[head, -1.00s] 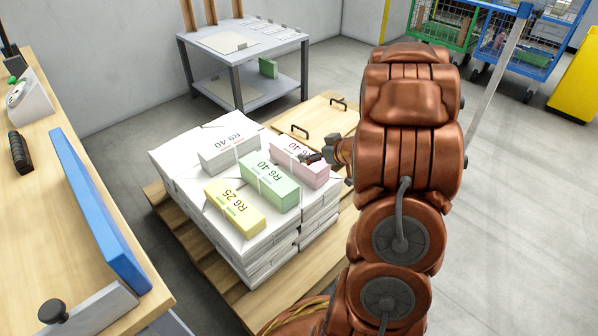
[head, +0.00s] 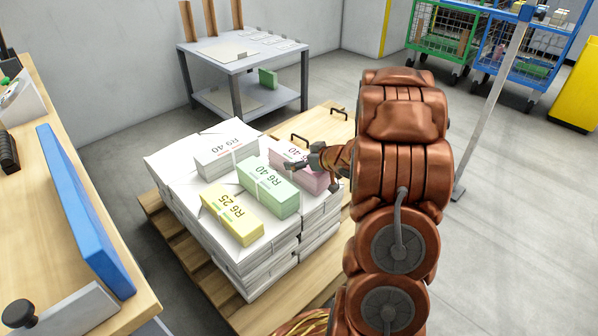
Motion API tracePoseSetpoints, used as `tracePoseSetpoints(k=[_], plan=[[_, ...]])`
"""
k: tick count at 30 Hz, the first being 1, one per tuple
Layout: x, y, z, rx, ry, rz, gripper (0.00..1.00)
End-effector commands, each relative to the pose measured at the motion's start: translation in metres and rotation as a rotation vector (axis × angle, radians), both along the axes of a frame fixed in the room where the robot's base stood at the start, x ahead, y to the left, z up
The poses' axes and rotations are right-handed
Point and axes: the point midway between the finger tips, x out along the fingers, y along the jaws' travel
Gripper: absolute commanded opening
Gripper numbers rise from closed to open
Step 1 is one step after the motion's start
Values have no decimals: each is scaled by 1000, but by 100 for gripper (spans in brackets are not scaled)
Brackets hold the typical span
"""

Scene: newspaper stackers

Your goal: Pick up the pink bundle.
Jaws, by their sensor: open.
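The pink bundle (head: 284,153) lies on the stack of white paper bundles (head: 225,250), at its far right corner. Its right part is hidden behind my gripper and arm. My gripper (head: 297,167) is open, with its dark fingers over the pink bundle's near side. I cannot tell whether the fingers touch it. A green bundle (head: 268,190) lies just in front of the pink one. A yellow bundle (head: 232,215) lies nearer, and a white bundle (head: 225,155) lies to the left.
The stack stands on a wooden pallet (head: 200,275). A wooden workbench (head: 75,215) with a blue panel (head: 85,210) is at the left. A grey table (head: 245,62) stands behind. Blue (head: 520,50) and green (head: 450,30) wire carts stand at the back right.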

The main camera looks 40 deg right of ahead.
Motion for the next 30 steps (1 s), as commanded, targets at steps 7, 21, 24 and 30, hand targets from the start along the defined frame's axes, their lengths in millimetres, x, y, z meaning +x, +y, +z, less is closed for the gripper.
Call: tracePoseSetpoints(k=[7, 21, 24, 30], plan=[[7, 1, -4, 1, 1, -2, 100], [7, 1, -4, 0, 1, -1, 58], [7, 1, -4, 0, 1, -1, 48], [7, 1, -4, 1, 1, 0, 27]])
